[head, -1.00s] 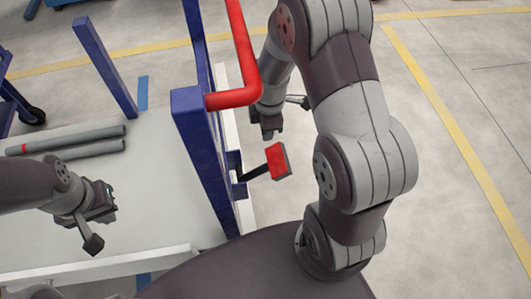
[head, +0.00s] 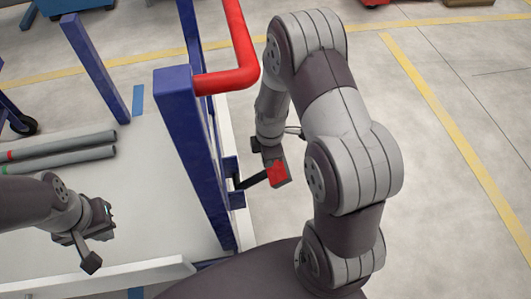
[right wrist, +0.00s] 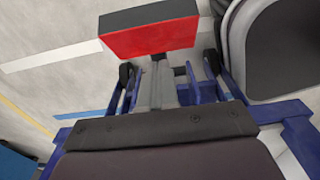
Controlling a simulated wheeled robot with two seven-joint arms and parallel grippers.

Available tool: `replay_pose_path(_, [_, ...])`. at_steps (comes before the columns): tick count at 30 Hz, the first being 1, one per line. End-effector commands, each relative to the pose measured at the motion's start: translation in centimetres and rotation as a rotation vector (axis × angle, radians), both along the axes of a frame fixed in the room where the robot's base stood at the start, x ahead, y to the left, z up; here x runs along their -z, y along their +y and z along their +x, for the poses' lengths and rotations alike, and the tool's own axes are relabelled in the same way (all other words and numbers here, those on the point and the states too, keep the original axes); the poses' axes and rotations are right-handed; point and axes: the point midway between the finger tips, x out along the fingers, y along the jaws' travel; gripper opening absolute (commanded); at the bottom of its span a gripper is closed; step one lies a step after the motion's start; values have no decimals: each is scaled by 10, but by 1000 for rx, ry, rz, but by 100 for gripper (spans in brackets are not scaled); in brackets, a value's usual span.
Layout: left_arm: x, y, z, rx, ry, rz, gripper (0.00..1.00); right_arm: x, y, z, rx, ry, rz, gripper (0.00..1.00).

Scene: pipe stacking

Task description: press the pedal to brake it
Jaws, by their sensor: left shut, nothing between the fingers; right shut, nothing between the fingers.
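The pedal has a red pad (head: 279,174) on a dark arm that sticks out from the right side of the blue cart frame (head: 185,150). My right gripper (head: 272,155) is shut and empty. In the head view it is right at the pad and covers part of its far edge; I cannot tell whether they touch. In the right wrist view the pad (right wrist: 150,38) shows at the top with its red face and dark upper side. My left gripper (head: 103,220) is shut and empty, above the cart's pale deck, away from the pedal.
A red handle bar (head: 235,75) runs along the cart frame beside my right arm. Two grey pipes (head: 65,150) lie on the cart deck (head: 150,190) at the left. Bare floor (head: 440,200) with yellow lines lies to the right.

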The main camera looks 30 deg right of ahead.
Motion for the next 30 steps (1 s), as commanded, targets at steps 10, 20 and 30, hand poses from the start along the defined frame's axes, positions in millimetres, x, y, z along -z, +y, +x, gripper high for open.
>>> replay_pose_path(10, [14,0,0,0,0,0,0,20,-14,-4,0,0,0,0])
replay_pose_path(20, [13,0,0,0,0,0,0,20,-14,-4,0,0,0,0])
replay_pose_path(30, [19,0,0,0,0,0,0,38,-32,-8,3,2,0,0])
